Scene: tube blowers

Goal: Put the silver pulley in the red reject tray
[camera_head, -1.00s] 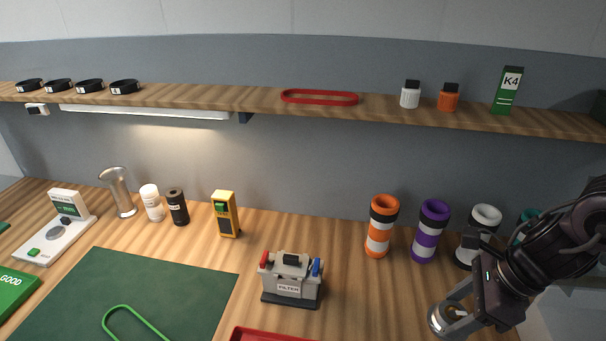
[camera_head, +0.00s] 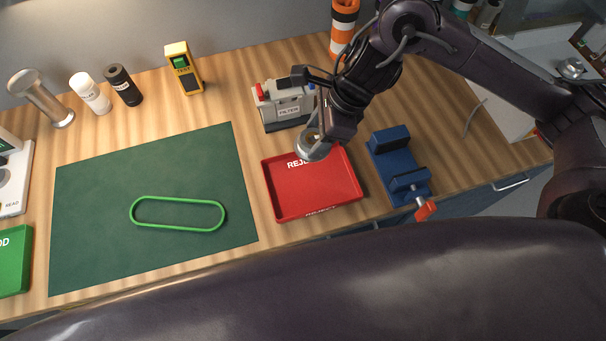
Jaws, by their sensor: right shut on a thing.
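The silver pulley (camera_head: 312,150) is a round metal piece held in my right gripper (camera_head: 316,137). The gripper points down and is shut on it. The pulley is over the back edge of the red reject tray (camera_head: 318,190) and covers part of its "REJECT" lettering. I cannot tell how high above the tray it is. The tray is otherwise empty. My left gripper is not in view; a large dark arm link of mine crosses the bottom of the picture.
A grey filter unit (camera_head: 286,104) stands just behind the tray. A blue vise (camera_head: 398,165) with a red handle is right of it. A green mat (camera_head: 100,205) with a green belt (camera_head: 178,228) lies left. A yellow tester (camera_head: 184,70) stands at the back.

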